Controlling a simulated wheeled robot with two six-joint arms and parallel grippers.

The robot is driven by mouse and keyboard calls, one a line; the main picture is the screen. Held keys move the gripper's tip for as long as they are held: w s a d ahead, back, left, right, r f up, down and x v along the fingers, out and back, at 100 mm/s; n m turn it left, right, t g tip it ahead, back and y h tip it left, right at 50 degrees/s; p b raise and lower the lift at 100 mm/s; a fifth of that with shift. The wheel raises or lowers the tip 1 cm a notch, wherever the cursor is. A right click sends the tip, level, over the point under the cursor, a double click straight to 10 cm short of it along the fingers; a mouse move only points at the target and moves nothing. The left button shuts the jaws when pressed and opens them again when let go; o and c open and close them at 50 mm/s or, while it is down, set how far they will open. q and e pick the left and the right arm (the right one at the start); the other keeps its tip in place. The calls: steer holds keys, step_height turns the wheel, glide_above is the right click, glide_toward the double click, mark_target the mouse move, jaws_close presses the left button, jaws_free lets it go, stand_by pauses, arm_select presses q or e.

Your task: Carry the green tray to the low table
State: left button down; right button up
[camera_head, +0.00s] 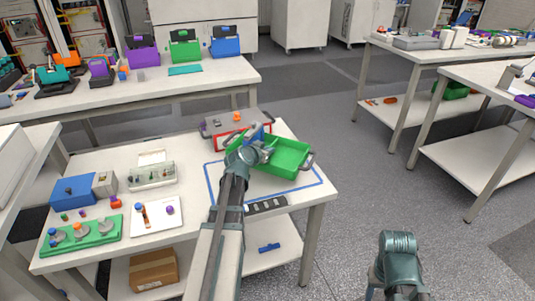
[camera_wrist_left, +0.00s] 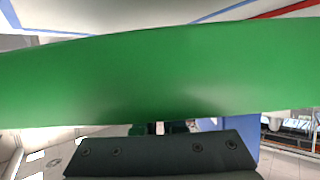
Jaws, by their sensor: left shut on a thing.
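The green tray (camera_head: 288,158), an open box with dark end handles, is over the right end of the white table (camera_head: 110,264). It overlaps a blue outlined rectangle; I cannot tell whether it touches the tabletop. My left gripper (camera_head: 262,152) is shut on the tray at its left end, and the contact is partly hidden by my wrist. In the left wrist view the green tray (camera_wrist_left: 160,80) fills the middle as a broad band, with a dark gripper part (camera_wrist_left: 160,157) below it. My right arm shows at the bottom right, but its gripper does not show.
A grey and red case (camera_head: 222,122) stands behind the tray. A black strip (camera_head: 266,205) lies in front. A white tray (camera_head: 157,219), a blue box (camera_head: 75,190) and a green holder (camera_head: 82,238) are at left. Right-hand benches (camera_head: 490,85) stand across open floor (camera_head: 370,180).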

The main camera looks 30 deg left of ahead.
arm_select(q)
steer(key=shift+f+b, duration=2.95)
steer(key=shift+f, duration=0.5)
steer(key=shift+r, duration=0.15)
steer(key=c, duration=1.4)
jaws_free()
steer(key=shift+f, duration=0.2)
steer(key=o, duration=0.4)
steer(key=shift+r, duration=0.1)
